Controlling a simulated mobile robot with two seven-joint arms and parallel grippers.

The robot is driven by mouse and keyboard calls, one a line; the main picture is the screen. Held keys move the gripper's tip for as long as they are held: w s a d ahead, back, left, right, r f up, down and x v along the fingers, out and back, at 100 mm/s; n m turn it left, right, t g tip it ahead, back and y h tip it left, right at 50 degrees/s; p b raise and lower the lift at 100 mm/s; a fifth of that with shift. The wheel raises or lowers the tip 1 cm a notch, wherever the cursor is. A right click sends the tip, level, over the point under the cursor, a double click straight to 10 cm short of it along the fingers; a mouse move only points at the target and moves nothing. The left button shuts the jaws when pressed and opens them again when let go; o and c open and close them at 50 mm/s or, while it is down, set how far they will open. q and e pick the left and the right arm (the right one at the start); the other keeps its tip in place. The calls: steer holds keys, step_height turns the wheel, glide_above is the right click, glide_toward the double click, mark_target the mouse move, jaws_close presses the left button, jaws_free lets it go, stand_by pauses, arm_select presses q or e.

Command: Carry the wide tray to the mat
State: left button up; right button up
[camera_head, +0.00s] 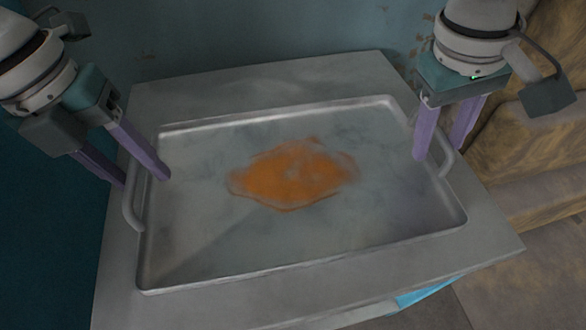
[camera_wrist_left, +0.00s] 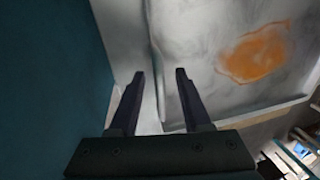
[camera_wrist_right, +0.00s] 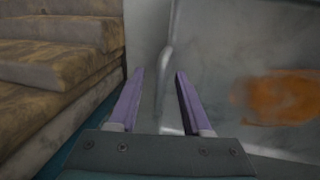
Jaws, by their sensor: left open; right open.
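The wide tray (camera_head: 340,235) is a shallow grey metal tray with a raised rim and a loop handle at each short side. It lies flat on a grey table, with an orange stain-like patch (camera_head: 292,175) in its middle. My left gripper (camera_head: 143,180) is open at the left side, its fingers either side of the left rim and handle (camera_head: 130,208). My right gripper (camera_head: 440,152) is open at the right side, its fingers either side of the right rim and handle (camera_head: 447,161). Both wrist views show the rim between the fingers. I see no mat.
The table (camera_head: 275,82) extends a little past the tray on all sides. A teal wall (camera_head: 240,35) stands behind it. Brown stone-like steps (camera_head: 545,135) are close on the right, near my right arm. A blue object (camera_head: 425,292) shows below the front edge.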

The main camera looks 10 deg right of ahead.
arm_select(q)
steer(key=shift+c, duration=0.2)
arm_select(e)
steer(key=shift+c, duration=0.2)
arm_select(q)
jaws_close()
arm_select(e)
jaws_close()
stand_by(0.8)
